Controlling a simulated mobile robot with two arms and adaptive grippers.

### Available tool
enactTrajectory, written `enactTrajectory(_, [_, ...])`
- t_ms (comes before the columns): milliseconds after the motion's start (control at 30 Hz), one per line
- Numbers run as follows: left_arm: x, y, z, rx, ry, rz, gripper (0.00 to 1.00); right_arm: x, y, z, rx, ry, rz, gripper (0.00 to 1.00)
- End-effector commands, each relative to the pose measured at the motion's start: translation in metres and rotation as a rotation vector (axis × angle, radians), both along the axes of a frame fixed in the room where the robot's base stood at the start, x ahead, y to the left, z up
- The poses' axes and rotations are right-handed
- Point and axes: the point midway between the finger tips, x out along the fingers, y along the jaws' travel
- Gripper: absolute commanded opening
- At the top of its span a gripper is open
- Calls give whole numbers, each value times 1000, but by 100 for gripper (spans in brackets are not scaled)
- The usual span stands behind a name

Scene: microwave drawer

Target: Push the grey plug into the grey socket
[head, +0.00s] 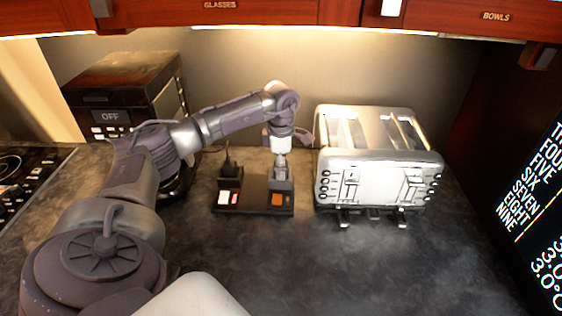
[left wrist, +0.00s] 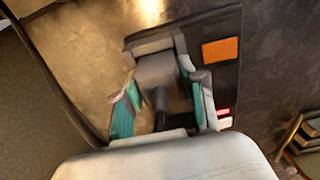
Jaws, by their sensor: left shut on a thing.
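My left gripper (head: 282,172) points down over the right side of a dark socket board (head: 254,196) on the counter. In the left wrist view its teal-padded fingers (left wrist: 163,92) are shut on the grey plug (left wrist: 158,72), with a short black cord showing between them. The plug is at the grey socket (head: 281,186), beside an orange patch (left wrist: 220,50). The fingers hide the joint, so I cannot tell how deep the plug sits. My right gripper is not in view.
A black plug (head: 229,165) stands at the board's left side, near a red and white switch (head: 228,198). A silver toaster (head: 378,165) stands close on the right. A dark appliance (head: 118,92) is back left. The front counter (head: 350,270) is clear.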

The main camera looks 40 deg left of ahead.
Motion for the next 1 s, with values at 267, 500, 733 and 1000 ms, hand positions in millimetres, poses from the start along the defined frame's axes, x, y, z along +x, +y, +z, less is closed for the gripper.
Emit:
enactTrajectory(267, [0,0,-3,0,0,0,64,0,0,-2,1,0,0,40])
enactTrajectory(500, [0,0,-3,0,0,0,70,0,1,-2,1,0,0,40])
enactTrajectory(733, [1,0,7,-1,-2,0,70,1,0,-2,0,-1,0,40])
enactTrajectory(1000, [1,0,62,0,-5,0,70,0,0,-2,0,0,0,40])
